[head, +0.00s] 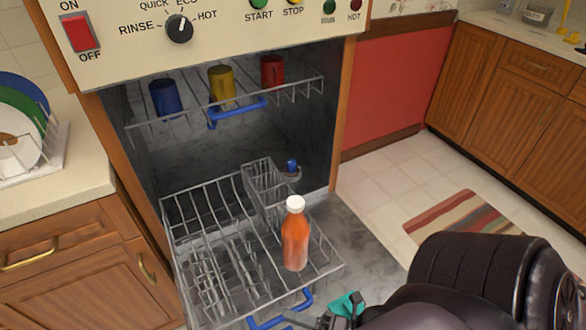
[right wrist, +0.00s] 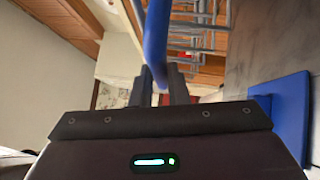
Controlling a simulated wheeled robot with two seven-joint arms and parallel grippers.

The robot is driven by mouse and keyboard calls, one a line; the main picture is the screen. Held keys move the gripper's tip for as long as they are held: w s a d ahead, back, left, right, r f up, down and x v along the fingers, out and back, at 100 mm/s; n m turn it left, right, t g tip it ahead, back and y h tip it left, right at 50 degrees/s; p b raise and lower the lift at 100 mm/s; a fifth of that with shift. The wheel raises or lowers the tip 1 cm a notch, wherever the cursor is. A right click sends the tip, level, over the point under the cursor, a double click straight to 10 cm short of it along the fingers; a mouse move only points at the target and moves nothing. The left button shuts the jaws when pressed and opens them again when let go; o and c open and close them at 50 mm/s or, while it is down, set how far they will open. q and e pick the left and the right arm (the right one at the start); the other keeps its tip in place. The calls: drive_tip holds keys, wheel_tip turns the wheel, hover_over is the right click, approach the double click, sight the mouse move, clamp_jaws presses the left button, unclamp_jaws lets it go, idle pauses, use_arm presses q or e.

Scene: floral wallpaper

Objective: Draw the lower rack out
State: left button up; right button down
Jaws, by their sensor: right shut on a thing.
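The lower rack (head: 222,190) is a grey wire rack that stands out of the dishwasher over the open door. Its blue handle (head: 285,312) is at its front edge, at the bottom of the head view. My right gripper (head: 312,320) is at the handle's right part. In the right wrist view the blue handle (right wrist: 156,42) runs between the fingers of my right gripper (right wrist: 164,75), which is shut on it. My own arm hides part of the floor and door at the lower right. My left gripper is not in view.
An orange bottle with a white cap (head: 295,238) stands at the lower rack's right side, near a grey cutlery basket (head: 265,185). The upper rack (head: 185,112) holds blue, yellow and red mugs. Cabinets (head: 70,270) flank the left. Open floor with a striped rug (head: 465,222) lies right.

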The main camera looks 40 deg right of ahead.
drive_tip(key=c, duration=1.4)
unclamp_jaws()
